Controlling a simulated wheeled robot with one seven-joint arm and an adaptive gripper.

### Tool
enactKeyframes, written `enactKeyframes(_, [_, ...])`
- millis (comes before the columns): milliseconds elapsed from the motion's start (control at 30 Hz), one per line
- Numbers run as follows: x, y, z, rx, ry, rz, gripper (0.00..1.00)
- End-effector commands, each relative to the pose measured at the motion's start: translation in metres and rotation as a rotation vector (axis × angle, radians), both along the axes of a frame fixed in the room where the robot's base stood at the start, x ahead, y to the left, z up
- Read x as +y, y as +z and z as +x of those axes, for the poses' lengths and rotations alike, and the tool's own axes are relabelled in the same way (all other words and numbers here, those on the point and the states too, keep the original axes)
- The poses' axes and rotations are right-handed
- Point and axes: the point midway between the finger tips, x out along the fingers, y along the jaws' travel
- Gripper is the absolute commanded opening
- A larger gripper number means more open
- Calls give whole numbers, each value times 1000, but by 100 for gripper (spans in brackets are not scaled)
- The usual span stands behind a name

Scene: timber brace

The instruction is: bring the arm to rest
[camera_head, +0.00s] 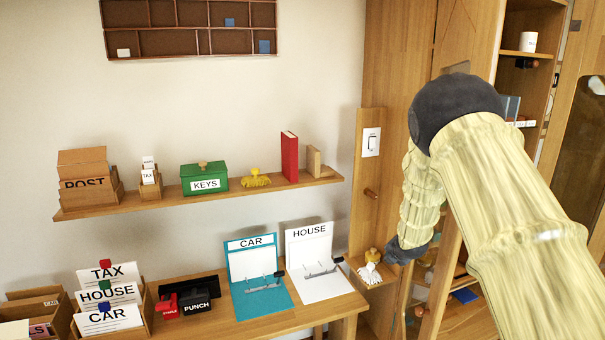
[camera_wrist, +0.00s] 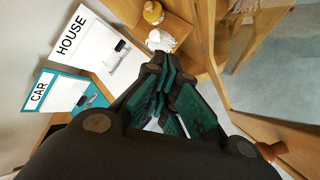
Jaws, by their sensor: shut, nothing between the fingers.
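My arm (camera_head: 520,220) comes in from the right, bent at a dark joint, with its lower part hanging down. My gripper (camera_head: 396,250) is at the low end, beside the small wooden shelf right of the desk. In the wrist view the gripper (camera_wrist: 160,72) has its dark green fingers together with nothing held. Its tips point toward a white object (camera_wrist: 161,40) on the small shelf; I cannot tell whether they touch it. The white object (camera_head: 369,273) also shows in the head view, in front of a yellow item (camera_head: 373,255).
The desk (camera_head: 235,320) holds a CAR board (camera_head: 257,270), a HOUSE board (camera_head: 316,262), a punch (camera_head: 197,300) and card boxes. A wall shelf (camera_head: 135,203) carries a green KEYS box (camera_head: 204,177). An open wooden cabinet (camera_head: 480,40) stands close to my arm.

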Motion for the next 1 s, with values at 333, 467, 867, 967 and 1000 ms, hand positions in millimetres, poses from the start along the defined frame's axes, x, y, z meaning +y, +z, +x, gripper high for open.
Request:
enactKeyframes(333, [17, -165, -125, 168, -378, 372, 0])
enactKeyframes(467, [24, -217, -179, 229, -547, 495, 0])
enactKeyframes(867, [46, -340, -373, 385, -1167, 793, 0])
enactKeyframes(967, [52, -361, -427, 410, -1344, 842, 0])
enactKeyframes(1000, [54, -368, -449, 416, -1418, 858, 0])
